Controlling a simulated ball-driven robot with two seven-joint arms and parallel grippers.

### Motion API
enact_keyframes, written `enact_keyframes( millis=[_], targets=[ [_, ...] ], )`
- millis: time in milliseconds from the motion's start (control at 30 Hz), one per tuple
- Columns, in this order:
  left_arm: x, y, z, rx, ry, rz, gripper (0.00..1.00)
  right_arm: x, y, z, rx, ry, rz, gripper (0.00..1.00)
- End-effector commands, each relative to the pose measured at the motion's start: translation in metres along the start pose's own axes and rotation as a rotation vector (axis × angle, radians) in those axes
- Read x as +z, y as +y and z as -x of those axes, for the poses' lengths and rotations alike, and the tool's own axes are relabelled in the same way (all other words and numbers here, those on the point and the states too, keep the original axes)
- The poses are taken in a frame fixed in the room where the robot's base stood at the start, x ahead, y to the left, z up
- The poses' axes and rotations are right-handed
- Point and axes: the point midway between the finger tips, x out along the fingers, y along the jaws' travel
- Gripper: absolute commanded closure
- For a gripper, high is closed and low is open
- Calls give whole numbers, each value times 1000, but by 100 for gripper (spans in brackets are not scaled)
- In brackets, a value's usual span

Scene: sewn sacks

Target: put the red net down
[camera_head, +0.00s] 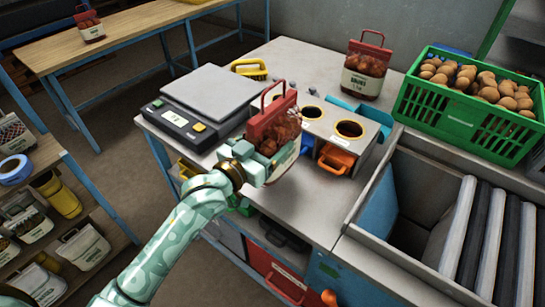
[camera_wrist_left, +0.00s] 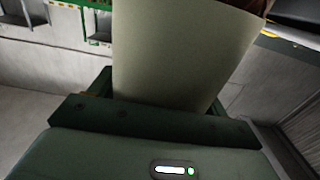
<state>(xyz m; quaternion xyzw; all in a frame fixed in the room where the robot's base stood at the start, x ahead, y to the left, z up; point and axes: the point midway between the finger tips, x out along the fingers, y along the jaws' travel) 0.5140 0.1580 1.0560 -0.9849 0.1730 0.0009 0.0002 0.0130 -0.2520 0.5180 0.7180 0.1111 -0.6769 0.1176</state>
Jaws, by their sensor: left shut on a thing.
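The red net (camera_head: 284,126) is a sack with a red top and handle, reddish contents and a pale label. My left gripper (camera_head: 268,163) is shut on its lower part, at the front edge of the grey bench, right of the scale. The net is upright, slightly tilted; I cannot tell whether it touches the bench. In the left wrist view its pale label panel (camera_wrist_left: 180,50) rises from between the dark green jaws (camera_wrist_left: 155,118) and fills the middle. My right gripper is in neither view.
A scale (camera_head: 212,92) stands left of the net on the bench (camera_head: 305,62). Two round yellow-rimmed holes (camera_head: 350,129) lie to the right. Another red net (camera_head: 365,68) stands at the back, beside a green crate (camera_head: 470,123) of potatoes. A third stands on the wooden table (camera_head: 130,42).

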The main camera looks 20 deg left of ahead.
Motion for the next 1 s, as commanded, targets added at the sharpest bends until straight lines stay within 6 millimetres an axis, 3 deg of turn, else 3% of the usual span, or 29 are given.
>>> enact_keyframes(
  millis=[233, 433, 833, 867, 933, 1000],
  targets=[
    [11, 3, -12, 1, 8, 2, 78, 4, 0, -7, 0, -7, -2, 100],
    [43, 3, -13, 0, 5, 1, 78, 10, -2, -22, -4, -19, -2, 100],
    [45, 3, -13, 0, 7, 0, 78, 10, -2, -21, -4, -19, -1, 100],
    [48, 3, -12, -1, 0, -1, 18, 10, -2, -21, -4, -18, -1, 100],
    [48, 3, -12, -1, 0, -1, 2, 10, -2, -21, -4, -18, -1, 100],
    [48, 3, -12, -1, 0, -1, 2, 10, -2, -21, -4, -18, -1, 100]
  ],
)
